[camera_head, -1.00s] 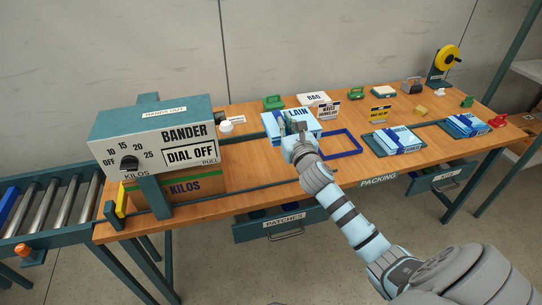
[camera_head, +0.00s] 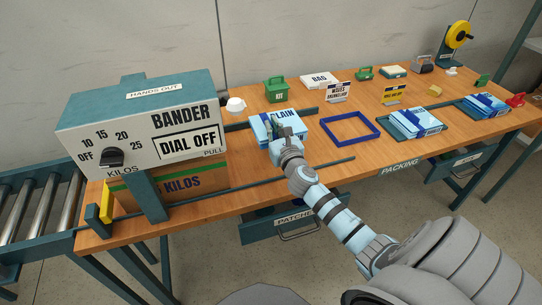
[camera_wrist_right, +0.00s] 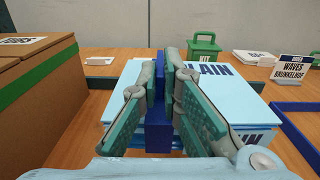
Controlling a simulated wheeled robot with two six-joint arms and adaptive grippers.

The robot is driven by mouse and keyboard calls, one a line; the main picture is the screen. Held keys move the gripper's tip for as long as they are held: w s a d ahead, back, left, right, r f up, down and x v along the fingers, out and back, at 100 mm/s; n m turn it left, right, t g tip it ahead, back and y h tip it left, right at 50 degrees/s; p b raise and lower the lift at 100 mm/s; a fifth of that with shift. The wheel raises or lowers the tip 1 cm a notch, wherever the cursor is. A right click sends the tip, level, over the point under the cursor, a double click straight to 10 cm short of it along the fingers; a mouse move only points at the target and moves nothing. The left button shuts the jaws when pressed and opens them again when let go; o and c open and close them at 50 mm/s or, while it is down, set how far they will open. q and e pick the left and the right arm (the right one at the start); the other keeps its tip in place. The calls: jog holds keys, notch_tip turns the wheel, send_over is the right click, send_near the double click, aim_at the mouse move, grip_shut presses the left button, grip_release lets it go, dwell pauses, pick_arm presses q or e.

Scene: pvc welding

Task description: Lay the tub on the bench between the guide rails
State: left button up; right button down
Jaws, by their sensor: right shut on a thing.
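The tub (camera_head: 262,128) is a light blue box with PLAIN on its lid, at the right end of the bander's rails. My right gripper (camera_head: 279,130) is shut on the upright dark blue piece on top of the tub; in the wrist view that piece (camera_wrist_right: 158,132) stands between the fingers (camera_wrist_right: 160,85). The back guide rail (camera_head: 240,125) passes behind the tub and the front guide rail (camera_head: 285,176) runs in front of it. I cannot tell whether the tub's underside touches the bench (camera_head: 240,155). My left gripper is out of view.
The bander (camera_head: 140,115) stands over a brown carton (camera_head: 190,180) to the left. An empty blue frame (camera_head: 350,142) lies right of the tub. Two blue-banded tubs (camera_head: 416,122) sit on trays farther right.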

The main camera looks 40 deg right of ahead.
jog(key=f+b, duration=0.1)
jog(key=f, duration=0.1)
jog(key=f+b, duration=0.1)
jog(key=f, duration=0.1)
jog(key=f+b, duration=0.2)
jog(key=shift+w+a+f, duration=0.1)
jog(key=shift+w+f, duration=0.2)
jog(key=shift+w, duration=0.1)
jog(key=shift+r, duration=0.15)
jog(key=c, duration=1.8)
grip_release()
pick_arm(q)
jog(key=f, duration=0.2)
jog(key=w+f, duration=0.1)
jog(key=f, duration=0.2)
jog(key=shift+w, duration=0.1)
pick_arm(e)
jog(key=shift+s, duration=0.1)
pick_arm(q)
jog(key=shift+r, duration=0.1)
